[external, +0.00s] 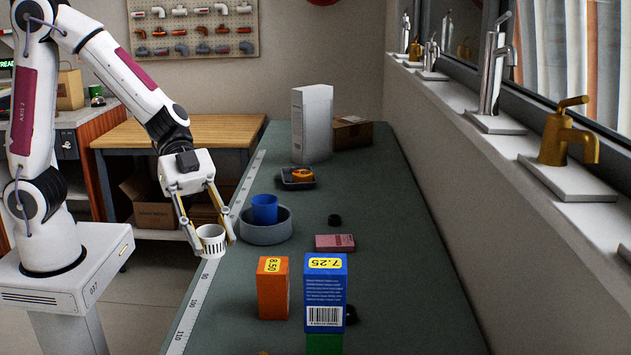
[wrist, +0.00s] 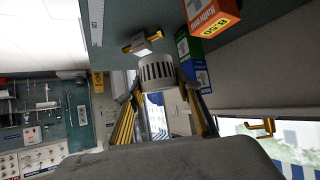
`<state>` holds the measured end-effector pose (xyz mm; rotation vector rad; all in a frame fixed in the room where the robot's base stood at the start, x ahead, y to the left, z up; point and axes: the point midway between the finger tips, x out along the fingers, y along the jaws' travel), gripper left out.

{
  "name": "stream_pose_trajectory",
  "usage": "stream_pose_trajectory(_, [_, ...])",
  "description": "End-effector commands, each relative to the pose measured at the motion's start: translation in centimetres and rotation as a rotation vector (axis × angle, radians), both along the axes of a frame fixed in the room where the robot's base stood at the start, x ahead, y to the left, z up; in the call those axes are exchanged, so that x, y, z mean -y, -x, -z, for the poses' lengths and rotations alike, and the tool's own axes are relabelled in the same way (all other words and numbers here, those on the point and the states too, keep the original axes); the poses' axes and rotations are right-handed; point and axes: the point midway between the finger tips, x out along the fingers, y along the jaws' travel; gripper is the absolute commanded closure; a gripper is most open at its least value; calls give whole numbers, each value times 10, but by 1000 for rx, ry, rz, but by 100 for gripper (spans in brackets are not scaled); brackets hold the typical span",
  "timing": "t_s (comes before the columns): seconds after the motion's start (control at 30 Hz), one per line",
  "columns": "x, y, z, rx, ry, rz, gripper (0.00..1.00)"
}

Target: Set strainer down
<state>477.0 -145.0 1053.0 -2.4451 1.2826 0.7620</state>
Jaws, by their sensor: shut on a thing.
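The strainer (external: 211,246) is a small pale cup with slots around its lower part. My gripper (external: 209,236) is shut on it, with a yellowish finger on each side. In the external view it hangs roughly upright at the left edge of the green bench (external: 400,290), left of the grey bowl. I cannot tell its height above the bench; no contact shows.
A grey round bowl (external: 266,234) holds a blue cup (external: 264,208). An orange box (external: 273,289) and a blue box (external: 326,292) stand nearer the camera. A pink box (external: 334,243) lies right of the bowl. A black tray (external: 297,182) and white box (external: 312,123) are farther back.

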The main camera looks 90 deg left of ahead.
Motion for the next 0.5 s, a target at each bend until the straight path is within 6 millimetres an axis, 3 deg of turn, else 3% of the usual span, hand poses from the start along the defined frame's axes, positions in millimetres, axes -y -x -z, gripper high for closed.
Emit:
stream_pose_trajectory(0.27, [-9,-32,-1,-6,-3,-30,79])
stream_pose_trajectory(0.5, [-23,-77,-2,-9,-11,-75,79])
